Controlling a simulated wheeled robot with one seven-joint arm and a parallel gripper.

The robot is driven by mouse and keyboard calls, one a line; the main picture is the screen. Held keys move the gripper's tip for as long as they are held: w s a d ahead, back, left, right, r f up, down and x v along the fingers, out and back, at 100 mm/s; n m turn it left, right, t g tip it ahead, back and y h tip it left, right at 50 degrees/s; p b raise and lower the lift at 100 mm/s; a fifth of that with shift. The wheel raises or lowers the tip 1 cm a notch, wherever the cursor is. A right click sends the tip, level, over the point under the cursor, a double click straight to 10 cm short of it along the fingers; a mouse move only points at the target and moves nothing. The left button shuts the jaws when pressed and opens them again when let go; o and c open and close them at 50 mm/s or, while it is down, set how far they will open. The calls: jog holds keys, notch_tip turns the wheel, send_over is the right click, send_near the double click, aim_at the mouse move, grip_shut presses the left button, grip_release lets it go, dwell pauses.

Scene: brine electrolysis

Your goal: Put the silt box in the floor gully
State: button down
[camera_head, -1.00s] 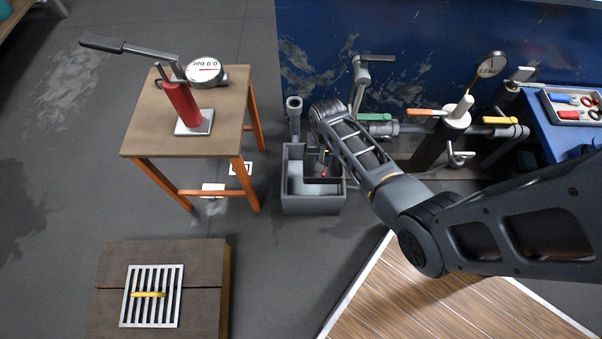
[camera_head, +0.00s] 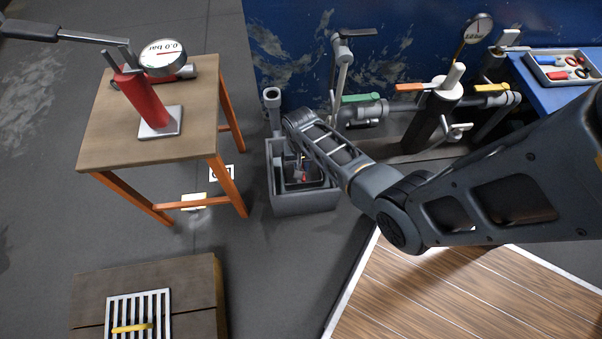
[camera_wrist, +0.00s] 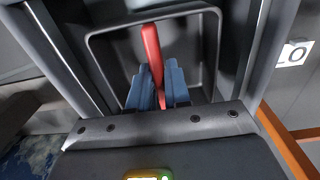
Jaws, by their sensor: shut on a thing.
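The silt box (camera_head: 318,180) is a dark open box with a red handle (camera_wrist: 151,48). My gripper (camera_wrist: 158,88) is shut on that handle; in the head view my arm partly covers it. The silt box lies within the mouth of the floor gully (camera_head: 304,204), a grey open-topped block on the floor. In the wrist view the silt box's rim (camera_wrist: 98,58) is surrounded by the gully's walls (camera_wrist: 262,60). I cannot tell whether the box rests on the gully's bottom.
A slatted grate (camera_head: 140,312) with a yellow handle lies on a low wooden platform (camera_head: 205,290). A wooden table (camera_head: 200,115) with a red hand pump (camera_head: 143,98) stands left of the gully. Pipes and valves (camera_head: 362,112) stand behind. A blue bench (camera_head: 530,85) is at right.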

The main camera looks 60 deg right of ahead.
jog(key=shift+f+b, duration=1.15)
jog(key=shift+f, duration=0.9)
jog(key=shift+f, duration=0.15)
jog(key=c, duration=1.1)
grip_release()
notch_tip(320, 180, up, 12)
jog(key=p, duration=0.6)
jog(key=shift+w+a+p, duration=0.1)
jog(key=shift+p, duration=0.25)
